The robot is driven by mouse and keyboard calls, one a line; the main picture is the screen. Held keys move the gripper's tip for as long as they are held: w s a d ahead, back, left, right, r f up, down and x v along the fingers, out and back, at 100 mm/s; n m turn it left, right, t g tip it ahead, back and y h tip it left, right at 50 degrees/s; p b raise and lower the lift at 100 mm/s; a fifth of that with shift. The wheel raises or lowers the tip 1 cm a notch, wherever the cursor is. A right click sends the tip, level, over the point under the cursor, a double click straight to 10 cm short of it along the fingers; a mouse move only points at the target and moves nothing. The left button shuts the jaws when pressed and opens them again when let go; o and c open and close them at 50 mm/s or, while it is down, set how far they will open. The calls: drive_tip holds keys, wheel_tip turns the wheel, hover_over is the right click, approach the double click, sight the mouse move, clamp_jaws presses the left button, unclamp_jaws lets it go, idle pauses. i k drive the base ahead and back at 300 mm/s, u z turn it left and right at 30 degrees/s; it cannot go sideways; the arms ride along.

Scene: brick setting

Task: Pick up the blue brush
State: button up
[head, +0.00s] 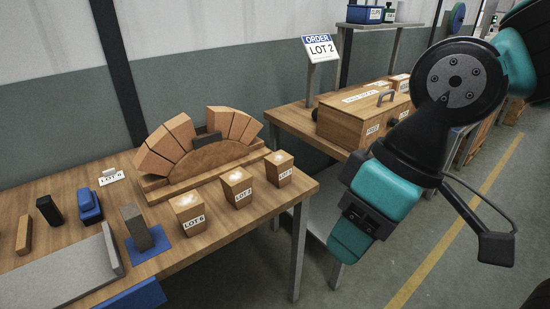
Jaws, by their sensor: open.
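The blue brush (89,207) appears to be the small blue object lying on the wooden table at the left, between a dark upright block and a grey-brown block. Its bristles cannot be made out. My gripper (350,240) hangs at the right, off the table's right end and well apart from the brush. It is open; nothing shows held in it. Its fingertips are seen edge-on, so the gap between them is not clear.
A brick arch on a wooden form (205,160) stands at the table's back. A grey-brown block (136,228) stands on a blue mat (162,239). A grey L-shaped piece (65,277) lies in front. A wooden chest (358,118) sits on another table.

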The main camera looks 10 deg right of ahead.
sight(88, 205)
drive_tip(key=u, duration=0.5)
drive_tip(key=i, duration=1.4)
drive_tip(key=u, duration=1.95)
